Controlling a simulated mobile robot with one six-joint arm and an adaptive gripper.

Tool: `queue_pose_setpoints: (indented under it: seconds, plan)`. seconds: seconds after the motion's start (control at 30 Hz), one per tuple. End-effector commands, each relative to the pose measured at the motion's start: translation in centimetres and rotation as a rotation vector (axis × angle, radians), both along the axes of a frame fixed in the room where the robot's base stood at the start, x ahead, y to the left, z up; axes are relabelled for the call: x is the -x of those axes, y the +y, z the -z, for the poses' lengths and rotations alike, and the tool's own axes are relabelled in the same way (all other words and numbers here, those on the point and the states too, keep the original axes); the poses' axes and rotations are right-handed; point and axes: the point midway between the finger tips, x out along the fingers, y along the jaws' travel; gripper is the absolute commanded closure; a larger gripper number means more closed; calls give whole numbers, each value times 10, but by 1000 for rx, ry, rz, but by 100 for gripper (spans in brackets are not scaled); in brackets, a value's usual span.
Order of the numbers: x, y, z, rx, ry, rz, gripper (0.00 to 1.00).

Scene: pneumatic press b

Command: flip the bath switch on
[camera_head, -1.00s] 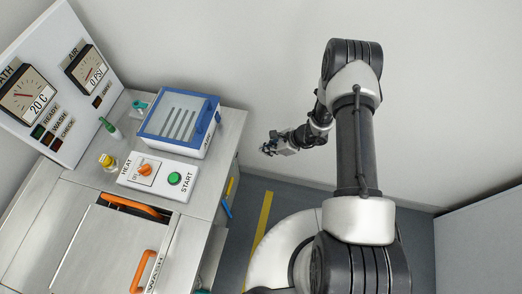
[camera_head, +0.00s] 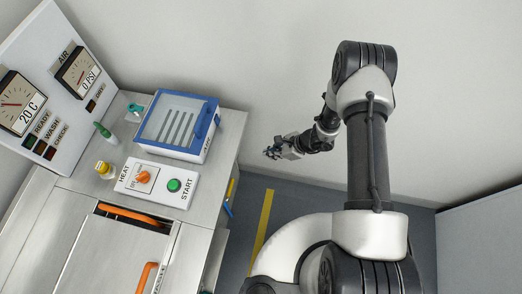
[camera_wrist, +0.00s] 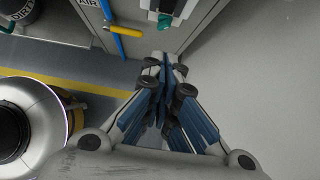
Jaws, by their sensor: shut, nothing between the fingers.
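An orange rotary knob (camera_head: 144,177) sits on a white panel (camera_head: 158,192) marked HEAT, with a small OFF label beside it. No switch in view is clearly labelled as the bath switch. A gauge reading 20 C (camera_head: 20,102) stands at the far left; its label is cut off. My gripper (camera_head: 272,153) is to the right of the steel bench, apart from the knob and touching nothing. In the wrist view my gripper (camera_wrist: 165,62) is shut and empty, with its blue-padded fingertips together. The knob does not show in the wrist view.
A green START button (camera_head: 174,185) is beside the knob. A blue-framed box (camera_head: 180,125), a yellow-capped part (camera_head: 103,168) and a green-tipped part (camera_head: 103,130) stand nearby. The wrist view shows a yellow handle (camera_wrist: 113,31) on the cabinet side. Floor right of the bench is open.

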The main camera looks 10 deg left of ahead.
Motion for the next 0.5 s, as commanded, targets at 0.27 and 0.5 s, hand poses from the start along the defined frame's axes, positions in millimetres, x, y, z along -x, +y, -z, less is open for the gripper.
queue_pose_setpoints:
  seconds: [0.27,0.5]
  plan:
    - [3,4,1,0,1,-10,100]
    - [3,9,8,0,2,-10,100]
